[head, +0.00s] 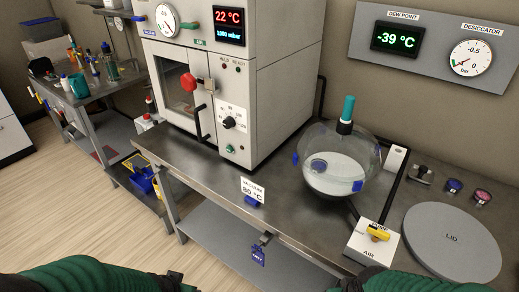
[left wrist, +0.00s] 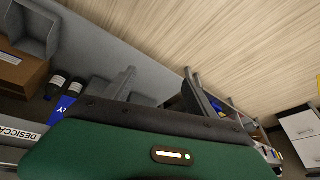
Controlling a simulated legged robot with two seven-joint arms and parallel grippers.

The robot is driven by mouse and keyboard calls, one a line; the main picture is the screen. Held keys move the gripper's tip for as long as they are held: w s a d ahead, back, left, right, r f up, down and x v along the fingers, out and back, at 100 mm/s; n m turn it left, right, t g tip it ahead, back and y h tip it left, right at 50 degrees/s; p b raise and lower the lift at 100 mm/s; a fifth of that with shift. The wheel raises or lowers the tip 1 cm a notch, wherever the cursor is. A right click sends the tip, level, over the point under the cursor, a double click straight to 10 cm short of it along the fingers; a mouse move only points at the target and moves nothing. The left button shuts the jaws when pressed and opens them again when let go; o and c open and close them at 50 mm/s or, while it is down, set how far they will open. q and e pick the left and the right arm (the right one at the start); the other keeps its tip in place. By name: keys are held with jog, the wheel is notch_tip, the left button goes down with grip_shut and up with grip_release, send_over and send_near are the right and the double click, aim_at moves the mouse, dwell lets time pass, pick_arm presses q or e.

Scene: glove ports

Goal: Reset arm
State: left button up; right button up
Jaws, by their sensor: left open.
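My left gripper (left wrist: 160,82) shows in the left wrist view, with its two grey fingers apart and nothing seen between them. Beyond it are a grey surface and the wood-look floor. In the head view, my green-sleeved left arm (head: 90,275) crosses the bottom left corner and my right arm (head: 410,284) the bottom right. Both are cut by the bottom edge, and I make out no fingers there. My right gripper is not seen.
A vacuum oven (head: 277,100), a glass desiccator (head: 335,178), a yellow air valve (head: 378,232) and a grey lid (head: 450,242) stand on the steel bench (head: 200,180). The left wrist view shows a brown box (left wrist: 22,72) and dark bottles (left wrist: 65,88) at left. Floor (head: 60,220) at left is clear.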

pick_arm(q)
jog(key=s+d+r+n+g, duration=0.1)
jog(key=s+r+n+g, duration=0.15)
jog(key=s, duration=0.25)
jog(key=w+p+v, duration=0.2)
jog(key=p+v, duration=0.7)
jog(key=w+p+v, duration=0.2)
jog(key=p+v, duration=0.8)
jog(key=shift+s+r, duration=0.15)
jog(key=shift+r, duration=0.55)
jog(key=shift+a, duration=0.1)
dwell(2.5)
